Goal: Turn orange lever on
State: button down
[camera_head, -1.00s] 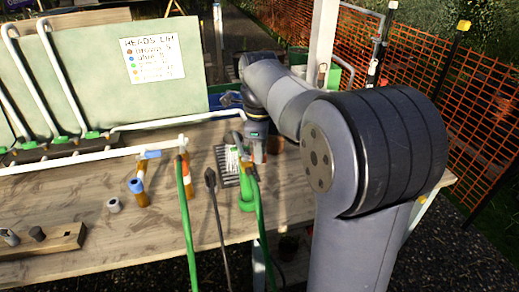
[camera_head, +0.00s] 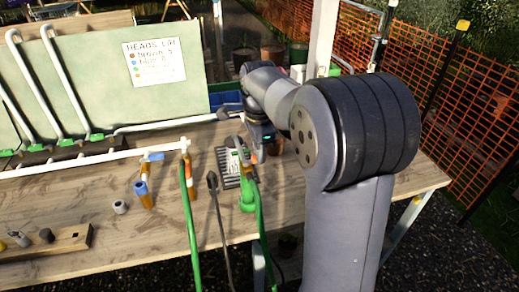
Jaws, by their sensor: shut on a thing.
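My gripper (camera_head: 257,152) is at the end of my arm, just right of the white pipe's right end, where a green hose (camera_head: 259,220) hangs. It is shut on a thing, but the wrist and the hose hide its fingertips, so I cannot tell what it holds. I cannot clearly make out an orange lever. An orange upright fitting (camera_head: 189,172) stands on the left, below the white pipe (camera_head: 95,160), with a blue piece (camera_head: 154,156) beside it. Another orange fitting with a blue top (camera_head: 141,187) stands nearer the front.
The wooden bench (camera_head: 100,220) is mostly clear in the middle. A wooden block (camera_head: 45,242) with small plugs lies at front left, and a grey ring (camera_head: 120,207) nearby. A sign (camera_head: 155,62) hangs behind. An orange mesh fence (camera_head: 450,110) runs along the right.

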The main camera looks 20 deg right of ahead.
dwell(0.4)
jog(key=c, duration=1.4)
grip_release()
jog(key=shift+o, duration=0.2)
notch_tip(320, 180, up, 11)
jog(key=shift+f, duration=0.2)
notch_tip(320, 180, down, 10)
jog(key=shift+f, duration=0.4)
jog(key=shift+s+r+m, duration=0.1)
jog(key=shift+m, duration=0.2)
